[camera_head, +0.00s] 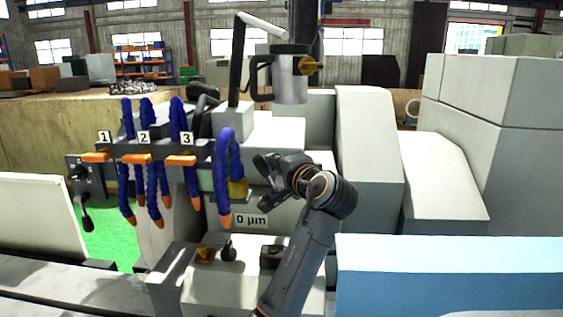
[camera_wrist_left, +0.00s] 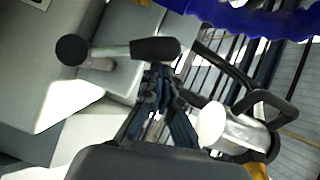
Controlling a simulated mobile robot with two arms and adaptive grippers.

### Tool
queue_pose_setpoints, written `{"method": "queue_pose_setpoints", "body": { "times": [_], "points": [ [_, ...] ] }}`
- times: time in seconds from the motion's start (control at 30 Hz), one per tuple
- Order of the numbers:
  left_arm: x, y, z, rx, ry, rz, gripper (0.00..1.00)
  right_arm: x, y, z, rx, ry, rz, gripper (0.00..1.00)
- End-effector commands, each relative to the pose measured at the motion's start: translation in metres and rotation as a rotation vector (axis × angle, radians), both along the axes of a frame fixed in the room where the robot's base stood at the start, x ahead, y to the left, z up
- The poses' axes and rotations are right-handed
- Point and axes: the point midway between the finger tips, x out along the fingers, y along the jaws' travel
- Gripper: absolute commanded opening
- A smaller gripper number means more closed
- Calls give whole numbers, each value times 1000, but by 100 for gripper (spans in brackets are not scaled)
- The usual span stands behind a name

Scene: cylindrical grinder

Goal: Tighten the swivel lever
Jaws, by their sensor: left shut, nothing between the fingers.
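The swivel lever, a black handle (camera_wrist_left: 155,49) on a metal rod with a round black knob at its other end, shows in the left wrist view. It stands out from a pale grey machine body. My left gripper (camera_wrist_left: 160,108) is shut and empty. Its dark fingers appear just below the handle in that view; I cannot tell whether they touch it. In the head view my left gripper (camera_head: 267,168) is at the grinder's front, above the "0 µm" display, and I cannot clearly separate the lever from the dark gripper parts. My right gripper is not in view.
Blue coolant hoses (camera_head: 229,160) with orange tips hang just left of my gripper. A metal cylinder with a black handle (camera_head: 291,80) stands above it; it also shows in the left wrist view (camera_wrist_left: 235,132). Grey machine covers (camera_head: 368,160) are on the right.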

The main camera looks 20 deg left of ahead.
Motion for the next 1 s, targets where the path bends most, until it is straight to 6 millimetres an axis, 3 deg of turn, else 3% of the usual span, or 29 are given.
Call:
{"method": "queue_pose_setpoints", "body": {
  "times": [0.73, 1.0],
  "points": [
    [-2, 8, -1, 2, 2, 5, 0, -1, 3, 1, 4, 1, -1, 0],
    [-21, -17, 1, 0, 0, 0, 0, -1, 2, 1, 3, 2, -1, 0]
  ]
}}
